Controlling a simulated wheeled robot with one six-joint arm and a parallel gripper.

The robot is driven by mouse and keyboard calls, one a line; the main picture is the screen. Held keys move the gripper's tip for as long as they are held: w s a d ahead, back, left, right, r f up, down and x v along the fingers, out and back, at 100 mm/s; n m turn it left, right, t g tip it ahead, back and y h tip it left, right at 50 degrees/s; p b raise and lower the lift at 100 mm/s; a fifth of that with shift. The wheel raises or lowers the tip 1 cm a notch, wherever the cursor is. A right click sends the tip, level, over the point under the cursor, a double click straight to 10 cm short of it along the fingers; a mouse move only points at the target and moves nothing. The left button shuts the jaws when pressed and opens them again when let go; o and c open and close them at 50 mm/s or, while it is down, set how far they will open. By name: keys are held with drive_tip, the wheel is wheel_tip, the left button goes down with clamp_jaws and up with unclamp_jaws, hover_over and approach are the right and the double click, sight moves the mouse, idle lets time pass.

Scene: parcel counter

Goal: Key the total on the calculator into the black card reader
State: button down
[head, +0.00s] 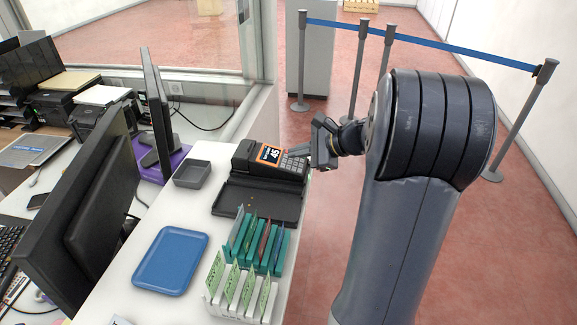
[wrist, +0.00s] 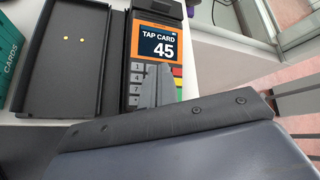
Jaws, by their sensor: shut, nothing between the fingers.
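The black card reader (head: 271,154) stands at the far end of the white counter. Its orange-bordered screen shows in the wrist view (wrist: 158,44) and reads "TAP CARD 45". Number keys (wrist: 136,85) lie below the screen, with coloured keys at their right. My gripper (head: 315,158) is at the right side of the reader. In the wrist view its shut, empty fingers (wrist: 155,88) cover part of the keypad; I cannot tell whether they touch a key. I cannot make out a calculator in either view.
A black tray (head: 247,203) with small yellow dots lies beside the reader. Card racks (head: 240,292), a blue tray (head: 170,262) and a small grey bin (head: 192,174) are on the counter. Monitors (head: 85,215) stand at the left. A blue belt barrier (head: 430,42) is beyond.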

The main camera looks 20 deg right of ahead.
drive_tip(key=shift+s+d+f, duration=0.2)
drive_tip(key=shift+s+d, duration=0.2)
drive_tip(key=shift+d, duration=0.25)
drive_tip(key=shift+s+d+f, duration=0.15)
drive_tip(key=shift+s+d, duration=0.25)
drive_tip(key=shift+d, duration=0.2)
drive_tip(key=shift+a+f+b, duration=0.1)
drive_tip(key=shift+f+b, duration=0.05)
drive_tip(key=shift+b, duration=0.15)
drive_tip(key=shift+w+f, duration=0.1)
drive_tip(key=shift+f, duration=0.15)
drive_tip(key=shift+a+f+b, duration=0.1)
drive_tip(key=shift+f+b, duration=0.2)
drive_tip(key=shift+b, duration=0.1)
drive_tip(key=shift+r, duration=0.1)
drive_tip(key=shift+r+p, duration=0.6)
drive_tip(key=shift+r, duration=0.1)
